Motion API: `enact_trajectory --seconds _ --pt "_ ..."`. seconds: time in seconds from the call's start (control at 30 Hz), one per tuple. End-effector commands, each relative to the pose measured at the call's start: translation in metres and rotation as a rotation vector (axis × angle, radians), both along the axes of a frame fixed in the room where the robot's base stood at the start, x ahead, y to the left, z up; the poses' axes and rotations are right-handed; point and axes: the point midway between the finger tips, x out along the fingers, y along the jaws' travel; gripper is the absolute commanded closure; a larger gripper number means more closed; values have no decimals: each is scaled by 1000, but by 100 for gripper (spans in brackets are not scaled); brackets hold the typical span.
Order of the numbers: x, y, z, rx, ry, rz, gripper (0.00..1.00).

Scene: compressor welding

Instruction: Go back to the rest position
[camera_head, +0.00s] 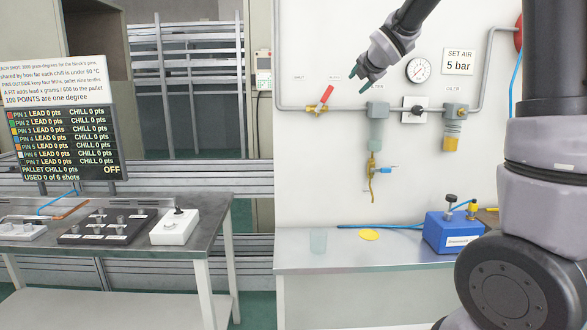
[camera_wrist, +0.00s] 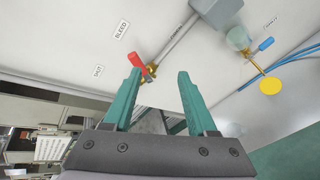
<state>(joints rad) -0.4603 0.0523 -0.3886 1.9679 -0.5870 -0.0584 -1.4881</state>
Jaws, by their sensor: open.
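My gripper (camera_head: 367,80) shows in the head view at the upper middle, in front of the wall panel, pointing down and left. It also shows in the wrist view (camera_wrist: 158,82), with its two green fingers apart and nothing between them. The red-handled valve (camera_head: 320,100) on the wall pipe is left of my gripper in the head view. In the wrist view the red handle (camera_wrist: 139,62) appears just beyond the left finger. I cannot tell the exact distance between them.
A pressure gauge (camera_head: 419,71), a filter (camera_head: 376,125) and an oiler (camera_head: 452,125) hang on the wall. A blue box (camera_head: 452,232), a clear cup (camera_head: 318,241) and a yellow disc (camera_head: 369,235) stand on the right bench (camera_head: 300,262). The left table (camera_head: 190,232) carries control boxes below a score board (camera_head: 62,147).

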Motion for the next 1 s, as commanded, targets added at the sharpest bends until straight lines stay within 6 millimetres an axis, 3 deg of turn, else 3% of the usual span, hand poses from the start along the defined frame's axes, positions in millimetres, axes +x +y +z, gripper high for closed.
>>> enact_trajectory --seconds 0.03,0.1,0.27,0.4,0.5,0.6,0.7,0.8,1.0 --pt "-26 -21 6 162 38 -106 43" --pt "-64 -42 5 418 106 -273 43" --pt "-161 -65 -8 977 253 -649 43" --pt "-248 -61 -29 1419 371 -984 43" --pt "-302 -49 -45 1677 438 -1209 43" --pt "-343 -36 -60 1864 486 -1396 43" --pt "-369 -26 -70 1978 514 -1526 43" --pt "-381 -20 -75 2033 528 -1594 43" --pt "-383 -18 -77 2046 533 -1614 43"
